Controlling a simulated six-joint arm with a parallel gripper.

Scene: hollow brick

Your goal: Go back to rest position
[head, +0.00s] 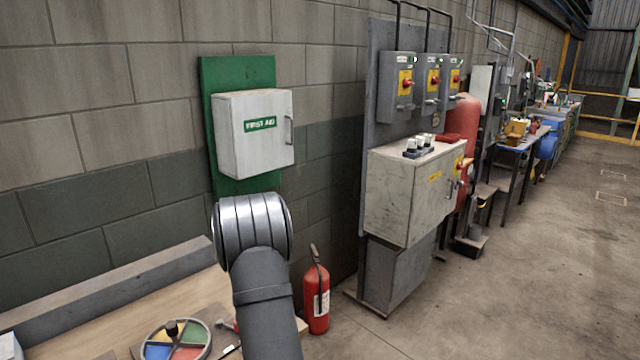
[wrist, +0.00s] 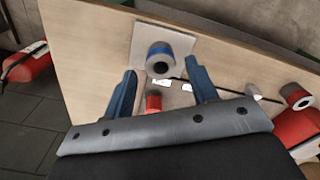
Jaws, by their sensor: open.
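My gripper (wrist: 161,68) shows in the wrist view with its two blue fingers spread apart. Nothing is held between them. Beyond the fingertips, a grey hollow cylinder with a blue band (wrist: 160,50) rests on a white square plate (wrist: 144,40) on the wooden table (wrist: 85,50). A small red object (wrist: 153,101) lies between the fingers in the picture, nearer to my gripper and partly hidden by its body. In the head view my arm reaches down over the table, and its gripper is not visible there.
A second grey cylinder with a red band (wrist: 297,96) stands at the right of the wrist view by a red object (wrist: 297,128). A color-sectored disc (head: 175,342) lies on the table. A fire extinguisher (head: 317,300) stands beside the table. A first aid box (head: 253,133) hangs behind.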

